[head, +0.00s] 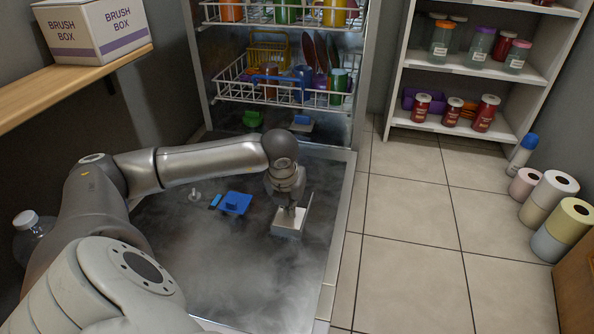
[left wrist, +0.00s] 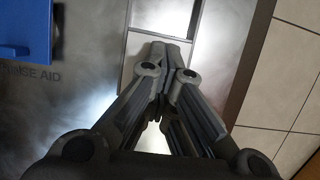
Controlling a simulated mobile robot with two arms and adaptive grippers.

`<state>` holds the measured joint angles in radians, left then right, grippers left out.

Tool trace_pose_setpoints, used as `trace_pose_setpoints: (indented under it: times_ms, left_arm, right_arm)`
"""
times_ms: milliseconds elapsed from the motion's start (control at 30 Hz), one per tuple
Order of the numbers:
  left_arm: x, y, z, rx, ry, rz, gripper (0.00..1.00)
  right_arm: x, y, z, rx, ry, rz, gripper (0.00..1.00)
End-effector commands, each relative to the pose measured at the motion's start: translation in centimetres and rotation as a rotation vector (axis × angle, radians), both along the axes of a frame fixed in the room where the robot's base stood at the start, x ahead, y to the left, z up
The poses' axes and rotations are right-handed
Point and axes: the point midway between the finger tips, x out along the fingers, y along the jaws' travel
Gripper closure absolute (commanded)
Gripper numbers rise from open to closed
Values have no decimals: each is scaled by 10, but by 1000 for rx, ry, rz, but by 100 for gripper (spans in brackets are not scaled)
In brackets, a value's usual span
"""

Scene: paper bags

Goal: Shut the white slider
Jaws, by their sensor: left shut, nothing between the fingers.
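The white slider (head: 287,231) is a pale, flat piece in a metal-framed compartment on the inside of the open dishwasher door (head: 200,285). In the left wrist view a pale panel (left wrist: 162,17) of this compartment shows just past the fingers, with a dark line crossing it. My left gripper (head: 291,209) points down over the compartment. Its fingers (left wrist: 178,65) are shut with nothing between them, at or very near the pale surface; I cannot tell whether they touch. The fingers hide part of the compartment. My right gripper is not in view.
A blue rinse aid cap (head: 234,203) lies left of the compartment and shows large in the left wrist view (left wrist: 25,30). Loaded dish racks (head: 285,90) stand behind. A shelf with jars (head: 470,70) and paper rolls (head: 550,190) are at the right. The tiled floor between is clear.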

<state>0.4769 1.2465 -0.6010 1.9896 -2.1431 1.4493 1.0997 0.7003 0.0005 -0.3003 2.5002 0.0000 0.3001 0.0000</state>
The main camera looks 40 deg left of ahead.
Motion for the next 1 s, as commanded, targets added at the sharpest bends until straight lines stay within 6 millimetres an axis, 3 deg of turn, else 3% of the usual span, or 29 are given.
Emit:
trace_pose_setpoints:
  times_ms: [467, 833, 1000]
  left_arm:
    - [4, 5, 36, 1, 13, 0, 100]
    - [6, 5, 38, 2, 9, 0, 100]
    - [3, 3, 54, 3, 6, 1, 100]
  right_arm:
    - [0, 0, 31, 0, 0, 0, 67]
    - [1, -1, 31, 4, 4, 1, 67]
    - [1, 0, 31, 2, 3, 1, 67]
